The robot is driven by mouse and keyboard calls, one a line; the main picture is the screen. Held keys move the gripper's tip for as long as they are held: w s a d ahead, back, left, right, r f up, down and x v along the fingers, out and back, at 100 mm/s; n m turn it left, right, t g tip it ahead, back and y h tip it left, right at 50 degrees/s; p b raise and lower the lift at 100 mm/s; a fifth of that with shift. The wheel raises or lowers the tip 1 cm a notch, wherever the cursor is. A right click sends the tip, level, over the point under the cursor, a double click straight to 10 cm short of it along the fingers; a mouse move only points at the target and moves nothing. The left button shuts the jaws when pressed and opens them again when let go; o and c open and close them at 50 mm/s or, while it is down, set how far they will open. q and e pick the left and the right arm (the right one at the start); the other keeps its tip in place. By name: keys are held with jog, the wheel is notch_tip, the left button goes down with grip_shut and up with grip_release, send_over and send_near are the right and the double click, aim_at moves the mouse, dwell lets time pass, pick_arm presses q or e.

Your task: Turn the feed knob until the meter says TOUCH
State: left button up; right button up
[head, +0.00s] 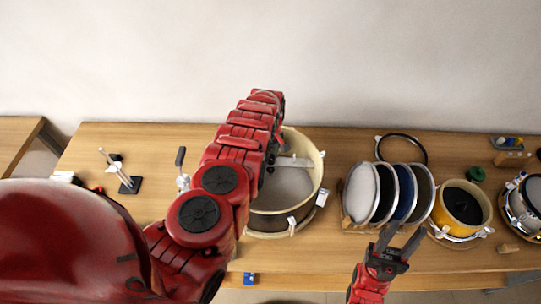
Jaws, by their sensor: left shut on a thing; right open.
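A large cream-rimmed drum-like pot (312,160) stands in the middle of the table, with a pale bar (295,161) across its inside. My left arm reaches over its left side, and my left gripper (272,158) is at the left end of that bar. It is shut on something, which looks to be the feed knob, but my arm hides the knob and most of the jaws. No meter reading can be made out. My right gripper (401,240) is open and empty, in front of the disc rack, its fingers pointing away from me.
A yellow pot (462,208) and another pot (523,200) are further right. A black ring (402,149) lies behind. A small dark stand (129,185) is at left. The table's back left is clear.

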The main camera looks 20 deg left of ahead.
pick_arm(q)
grip_shut()
jog(key=shift+f+m, duration=0.1)
jog(key=shift+m, duration=0.2)
jog(key=m+b, duration=0.3)
jog(key=shift+f, duration=0.1)
jog(key=m+b, duration=0.3)
jog(key=shift+m+b, duration=0.65)
jog(key=shift+m, duration=0.05)
jog(key=shift+r, duration=0.2)
jog(key=o, duration=1)
grip_release()
